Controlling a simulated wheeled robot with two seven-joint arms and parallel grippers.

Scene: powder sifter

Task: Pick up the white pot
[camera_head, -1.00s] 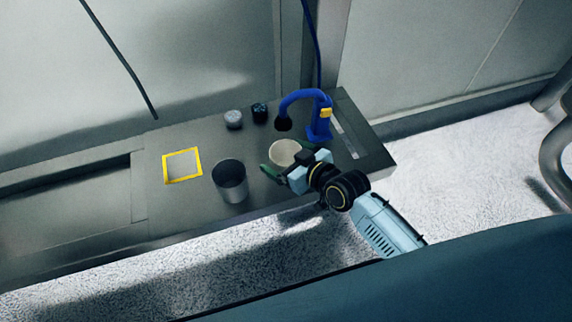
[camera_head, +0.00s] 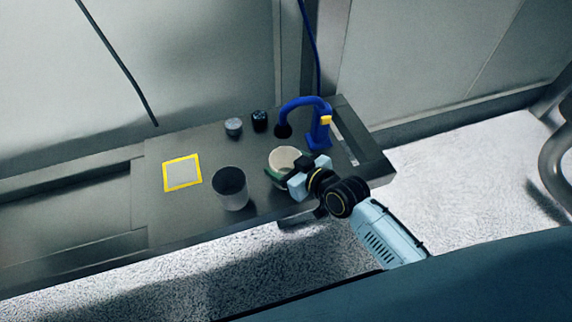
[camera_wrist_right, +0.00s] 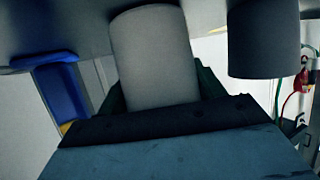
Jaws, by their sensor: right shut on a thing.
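The white pot (camera_head: 285,157) stands on the grey table, right of the grey cup, below the blue curved device. My right gripper (camera_head: 281,172) is at the pot's near side, its dark green fingers on either side of it. In the right wrist view the pale pot (camera_wrist_right: 153,58) fills the space between the fingers, and the gripper (camera_wrist_right: 155,92) is shut on it. The pot's lower part is hidden by the gripper in the head view. I cannot tell whether its base touches the table. My left gripper is not in view.
A grey cup (camera_head: 231,188) stands close left of the pot. A yellow-framed square (camera_head: 182,173) lies farther left. Two small jars, one grey (camera_head: 233,127) and one black (camera_head: 260,121), stand at the back. The blue curved device (camera_head: 319,128) stands close behind on the right.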

